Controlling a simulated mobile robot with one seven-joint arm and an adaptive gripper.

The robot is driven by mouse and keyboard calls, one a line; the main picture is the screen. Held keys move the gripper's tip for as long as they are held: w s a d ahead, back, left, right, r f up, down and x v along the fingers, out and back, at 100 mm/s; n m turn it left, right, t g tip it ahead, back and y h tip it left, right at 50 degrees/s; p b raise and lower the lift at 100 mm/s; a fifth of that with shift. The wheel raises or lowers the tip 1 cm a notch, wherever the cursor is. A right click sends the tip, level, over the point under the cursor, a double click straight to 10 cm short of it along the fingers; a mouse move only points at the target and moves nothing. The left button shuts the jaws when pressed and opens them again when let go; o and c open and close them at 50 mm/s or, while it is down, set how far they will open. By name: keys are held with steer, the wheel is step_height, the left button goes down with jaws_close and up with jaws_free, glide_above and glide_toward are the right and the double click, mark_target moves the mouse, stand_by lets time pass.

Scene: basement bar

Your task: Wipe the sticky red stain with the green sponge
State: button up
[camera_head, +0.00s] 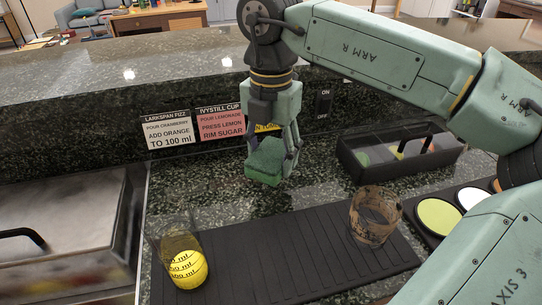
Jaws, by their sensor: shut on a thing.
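My gripper (272,150) is shut on the green sponge (264,168), in the middle of the picture. The sponge is a small green block between the fingers, in front of the back wall of the bar. It is over the dark speckled counter (225,192), behind the ribbed black mat. I cannot tell whether the sponge touches the counter. I cannot make out a red stain in this view; the sponge, gripper and other things hide parts of the counter.
The black mat (275,240) bears a clear glass with yellow contents and markings (187,268) and a brownish smudged glass (375,215). A black caddy (365,168) and coloured discs (438,215) are at right. Metal lids (70,220) fill the left.

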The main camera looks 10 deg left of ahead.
steer(key=shift+r+p, duration=0.6)
steer(key=shift+r, duration=0.55)
